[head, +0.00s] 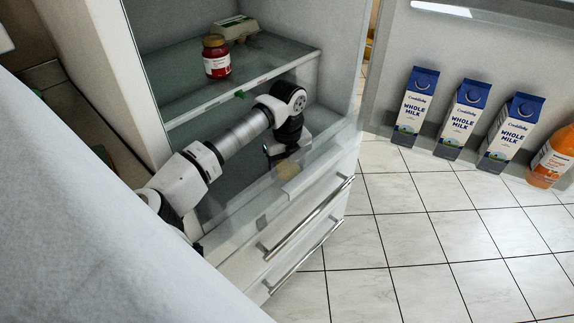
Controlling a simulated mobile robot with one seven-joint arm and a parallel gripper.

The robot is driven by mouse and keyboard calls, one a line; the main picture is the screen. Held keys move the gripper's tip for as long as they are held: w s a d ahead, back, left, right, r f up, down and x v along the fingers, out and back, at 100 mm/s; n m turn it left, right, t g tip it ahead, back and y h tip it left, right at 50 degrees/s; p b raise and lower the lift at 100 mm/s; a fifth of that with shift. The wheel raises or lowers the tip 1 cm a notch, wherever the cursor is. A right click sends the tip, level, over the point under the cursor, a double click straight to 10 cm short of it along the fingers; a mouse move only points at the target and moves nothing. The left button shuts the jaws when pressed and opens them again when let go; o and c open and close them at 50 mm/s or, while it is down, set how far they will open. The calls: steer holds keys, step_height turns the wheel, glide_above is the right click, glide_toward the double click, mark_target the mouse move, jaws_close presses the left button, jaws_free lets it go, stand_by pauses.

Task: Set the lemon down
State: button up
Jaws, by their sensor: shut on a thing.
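The lemon (287,169) is a small pale yellow shape low in the open fridge, near its front edge. My gripper (282,158) points down and is shut on the lemon, which shows just below it. My arm reaches in from the lower left, under the upper shelf. The fingers are small and dark, so their exact contact with the lemon is hard to see. I cannot tell whether the lemon touches the surface under it.
The glass upper shelf (190,103) holds a red jar (216,60) and an egg carton (235,28). Drawers with bar handles (310,222) are below. The open door's rack holds milk cartons (463,118) and an orange bottle (552,158). Tiled floor (440,230) is clear.

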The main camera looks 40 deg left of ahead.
steer(key=shift+f, duration=0.2)
steer(key=o, duration=1)
steer(key=shift+r, duration=0.1)
steer(key=shift+o, duration=0.2)
step_height(320, 180, up, 12)
steer(key=shift+r+b, duration=0.2)
steer(key=shift+b, duration=0.25)
